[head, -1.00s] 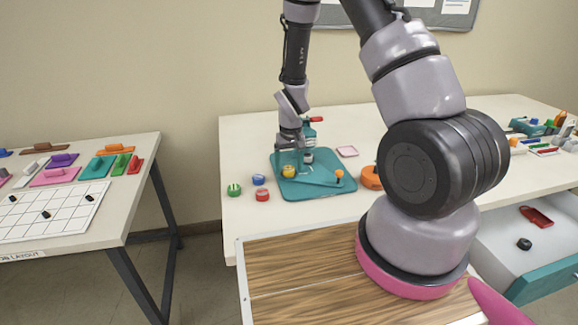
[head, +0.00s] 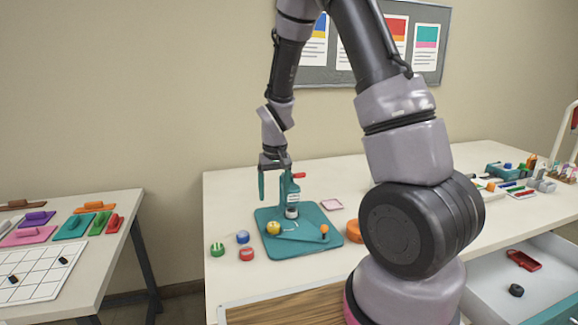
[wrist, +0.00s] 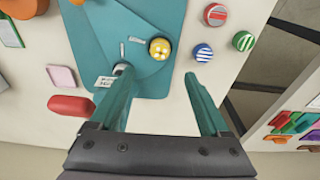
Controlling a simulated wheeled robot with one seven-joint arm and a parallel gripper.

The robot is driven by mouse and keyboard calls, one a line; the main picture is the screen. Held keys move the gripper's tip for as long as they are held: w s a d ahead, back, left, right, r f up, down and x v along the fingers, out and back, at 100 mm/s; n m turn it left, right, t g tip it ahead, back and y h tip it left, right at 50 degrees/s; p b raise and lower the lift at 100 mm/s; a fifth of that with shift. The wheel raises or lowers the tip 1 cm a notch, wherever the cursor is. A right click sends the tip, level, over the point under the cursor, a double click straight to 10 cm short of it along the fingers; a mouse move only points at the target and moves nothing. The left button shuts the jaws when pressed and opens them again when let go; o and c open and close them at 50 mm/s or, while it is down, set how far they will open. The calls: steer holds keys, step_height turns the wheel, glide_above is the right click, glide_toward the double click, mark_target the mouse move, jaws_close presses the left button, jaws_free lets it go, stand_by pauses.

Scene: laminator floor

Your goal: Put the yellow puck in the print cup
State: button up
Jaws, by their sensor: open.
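The yellow puck (head: 273,228), with pale dots on top, rests on the teal press board near its left side. In the wrist view it (wrist: 160,48) lies ahead of the fingertips, between their lines. My gripper (head: 274,182) is open and empty, above the board's back left and beside the upright teal press (head: 291,190). Its two teal fingers (wrist: 158,76) are wide apart. A small pale cup-like round (head: 292,212) sits under the press head. In the wrist view a small lettered label (wrist: 104,81) lies near it, close to the left finger; I cannot tell surely that this is the print cup.
Green (head: 217,249), blue (head: 242,237) and red (head: 246,254) striped pucks stand left of the board. An open drawer (head: 487,300) holds small items.

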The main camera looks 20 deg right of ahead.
steer(key=s+d+r+m+t+y, duration=0.1)
steer(key=s+d+r, duration=0.15)
steer(key=r, duration=0.75)
steer(key=s+d+r+m+t, duration=0.15)
steer(key=s+r, duration=0.25)
steer(key=r, duration=0.5)
steer(key=s+d+r+m+t+y, duration=0.1)
steer(key=s+r+m+t, duration=0.1)
steer(key=s+r, duration=0.9)
steer(key=s+t, duration=0.1)
steer(key=s, duration=0.2)
steer(key=shift+d+r, duration=0.35)
